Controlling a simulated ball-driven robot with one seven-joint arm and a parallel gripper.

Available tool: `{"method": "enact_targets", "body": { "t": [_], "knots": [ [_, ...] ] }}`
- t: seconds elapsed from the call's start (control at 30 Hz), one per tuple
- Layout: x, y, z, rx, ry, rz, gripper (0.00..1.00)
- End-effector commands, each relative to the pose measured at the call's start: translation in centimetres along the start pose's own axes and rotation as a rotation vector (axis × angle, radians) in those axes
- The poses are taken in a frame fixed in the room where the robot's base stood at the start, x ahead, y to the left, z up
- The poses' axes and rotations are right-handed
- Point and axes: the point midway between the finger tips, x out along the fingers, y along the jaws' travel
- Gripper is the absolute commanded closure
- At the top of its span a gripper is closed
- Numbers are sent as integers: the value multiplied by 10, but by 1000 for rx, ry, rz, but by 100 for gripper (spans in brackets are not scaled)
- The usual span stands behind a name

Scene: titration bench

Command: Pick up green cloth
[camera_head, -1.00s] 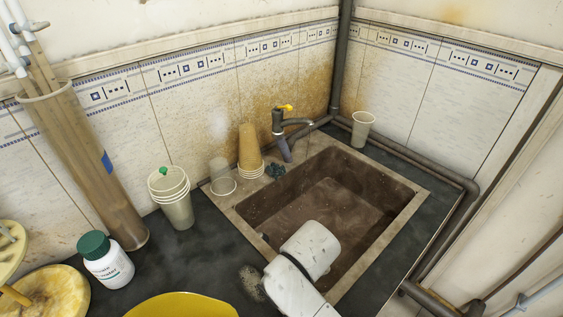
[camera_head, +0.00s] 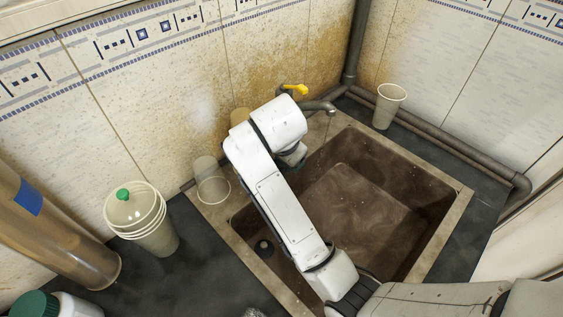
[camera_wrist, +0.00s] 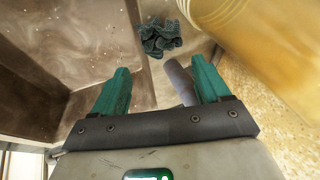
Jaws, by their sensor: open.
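The green cloth (camera_wrist: 160,38) is a small, dark green crumpled heap near the top middle of the wrist view, lying on the sink's rim. In the head view my arm hides it. My gripper (camera_wrist: 161,72) has two teal fingers spread apart with nothing held between them. The cloth shows beyond the fingertips, roughly in line with the gap and apart from them.
The brown sink basin (camera_head: 370,210) lies right of my arm. The tap (camera_head: 318,106) stands behind it. An amber cup stack (camera_wrist: 270,40) is close to the gripper's right. A clear cup (camera_head: 211,182) and white cups (camera_head: 150,225) stand left; another cup (camera_head: 388,106) stands right.

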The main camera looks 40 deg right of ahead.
Motion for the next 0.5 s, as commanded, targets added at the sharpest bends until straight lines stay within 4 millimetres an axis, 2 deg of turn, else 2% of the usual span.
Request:
{"method": "enact_targets", "body": {
  "t": [0.1, 0.27, 0.5],
  "knots": [
    [12, 0, 0, 0, -1, 1, 24],
    [22, 0, 0, -1, -1, 2, 24],
    [56, -2, 3, -1, -1, 4, 24]
  ]
}}
